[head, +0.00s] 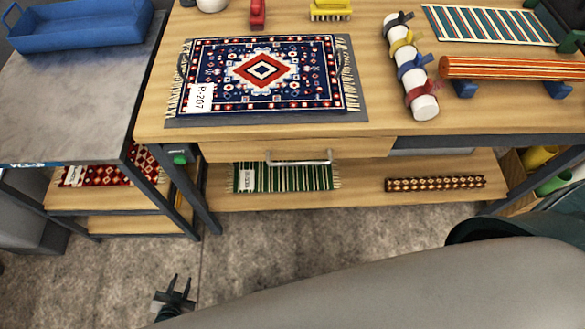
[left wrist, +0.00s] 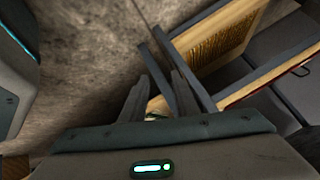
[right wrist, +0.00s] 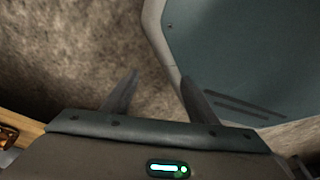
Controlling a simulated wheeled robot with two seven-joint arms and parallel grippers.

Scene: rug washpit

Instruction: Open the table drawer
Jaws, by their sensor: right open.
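The table drawer (head: 228,151) is a light wood front under the left half of the wooden table (head: 150,118); it looks shut. Its silver bar handle (head: 300,161) is on the drawer front. My left gripper (head: 180,280) is low over the floor, in front of the table and to the left of the handle, well apart from it. Its fingers are apart and empty in the left wrist view (left wrist: 160,77). My right gripper (right wrist: 160,75) shows only in the right wrist view, open and empty above the floor. The drawer's inside is hidden.
A patterned rug (head: 207,75) with a tag and a rolled striped rug (head: 510,67) lie on the table. The lower shelf (head: 358,190) holds a green striped rug (head: 290,178). A metal-topped bench (head: 75,105) stands left. Bare floor (head: 300,235) lies in front.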

